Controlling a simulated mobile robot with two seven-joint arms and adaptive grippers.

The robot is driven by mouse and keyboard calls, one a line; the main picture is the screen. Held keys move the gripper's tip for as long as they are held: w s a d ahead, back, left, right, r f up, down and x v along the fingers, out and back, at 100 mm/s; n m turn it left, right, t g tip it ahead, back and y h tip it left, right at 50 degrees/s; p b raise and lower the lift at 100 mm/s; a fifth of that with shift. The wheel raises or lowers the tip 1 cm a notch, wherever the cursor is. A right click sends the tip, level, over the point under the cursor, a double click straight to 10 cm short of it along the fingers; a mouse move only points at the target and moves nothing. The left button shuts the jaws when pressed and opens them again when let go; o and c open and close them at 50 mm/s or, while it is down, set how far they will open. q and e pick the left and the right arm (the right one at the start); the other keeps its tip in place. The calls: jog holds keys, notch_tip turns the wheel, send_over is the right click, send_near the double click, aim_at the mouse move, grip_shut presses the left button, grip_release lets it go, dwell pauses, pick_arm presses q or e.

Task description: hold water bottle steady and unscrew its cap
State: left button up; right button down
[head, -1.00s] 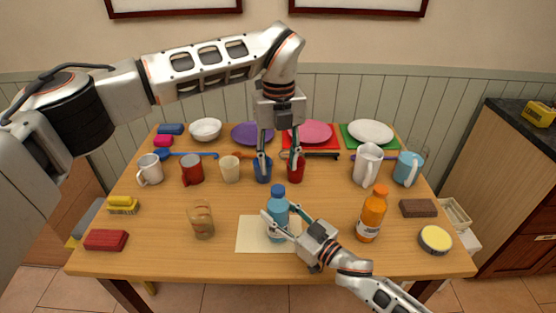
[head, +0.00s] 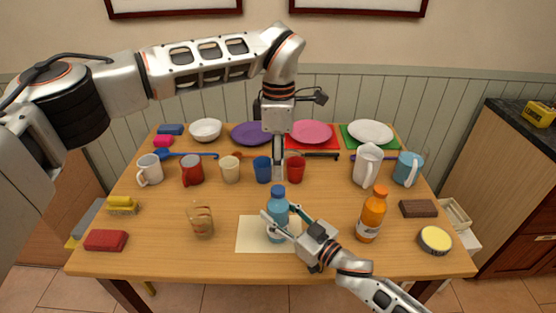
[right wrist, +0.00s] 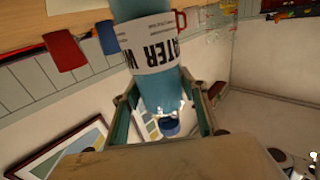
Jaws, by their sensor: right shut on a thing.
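The blue water bottle (head: 278,208) stands upright on a pale sheet (head: 254,236) near the table's front. Its cap (head: 278,190) is on top. My right gripper (head: 283,220) comes in from the right and is shut around the bottle's body. In the right wrist view the bottle (right wrist: 155,60) appears upside down between the fingers, with its white label and the cap (right wrist: 170,127) visible. My left gripper (head: 278,176) points down just above the cap. Its fingers are seen edge-on, one behind the other, so their opening is hidden.
An orange bottle (head: 372,214) stands to the right and a glass (head: 201,220) to the left. A row of cups, including a blue cup (head: 262,169) and a red cup (head: 296,168), is close behind the left gripper. A white pitcher (head: 367,165) stands farther right.

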aim_at(278, 189)
pick_arm(q)
jog(key=m, duration=0.5)
jog(key=shift+m, duration=0.4)
jog(key=m, duration=0.6)
jog(key=shift+m, duration=0.4)
jog(key=m, duration=0.4)
jog(key=shift+m, duration=0.4)
jog(key=shift+f, duration=4)
